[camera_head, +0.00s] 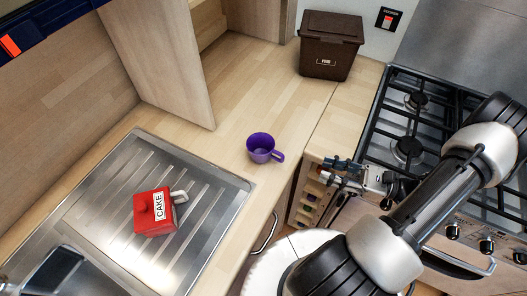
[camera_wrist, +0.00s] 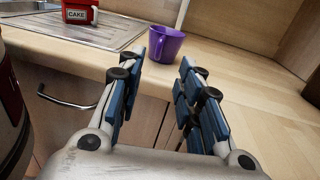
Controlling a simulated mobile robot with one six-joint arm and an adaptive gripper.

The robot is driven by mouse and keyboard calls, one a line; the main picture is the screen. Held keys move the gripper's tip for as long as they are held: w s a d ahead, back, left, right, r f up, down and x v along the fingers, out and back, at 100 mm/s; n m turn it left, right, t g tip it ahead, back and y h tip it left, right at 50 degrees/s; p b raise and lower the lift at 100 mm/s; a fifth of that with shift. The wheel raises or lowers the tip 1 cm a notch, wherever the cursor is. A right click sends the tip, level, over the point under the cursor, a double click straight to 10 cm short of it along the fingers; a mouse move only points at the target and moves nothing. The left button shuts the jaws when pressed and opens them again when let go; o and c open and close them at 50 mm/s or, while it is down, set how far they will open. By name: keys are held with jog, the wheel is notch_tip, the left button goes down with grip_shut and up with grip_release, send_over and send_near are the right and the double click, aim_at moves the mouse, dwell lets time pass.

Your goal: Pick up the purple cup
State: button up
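The purple cup (camera_head: 261,147) stands upright on the wooden counter, right of the metal drainer, with its handle pointing right. It also shows in the wrist view (camera_wrist: 168,46), beyond my fingers and between their tips. My gripper (camera_head: 343,172) is to the right of the cup in the head view, near the counter's front edge, apart from it. In the wrist view my gripper (camera_wrist: 168,72) has its two blue-padded fingers spread wide with nothing between them.
A red cake tin (camera_head: 152,213) sits on the metal drainer (camera_head: 100,195). A dark brown food bin (camera_head: 328,50) stands at the back corner. The gas cooker (camera_head: 410,125) is on the right. An open cabinet door (camera_head: 165,60) hangs above the counter. Counter right of the cup is clear.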

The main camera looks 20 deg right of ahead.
jog(key=b+x, duration=0.1)
jog(key=x, duration=0.5)
jog(key=b+x, duration=0.1)
jog(key=x, duration=0.5)
jog(key=shift+f, duration=0.2)
jog(key=shift+c, duration=0.4)
grip_shut()
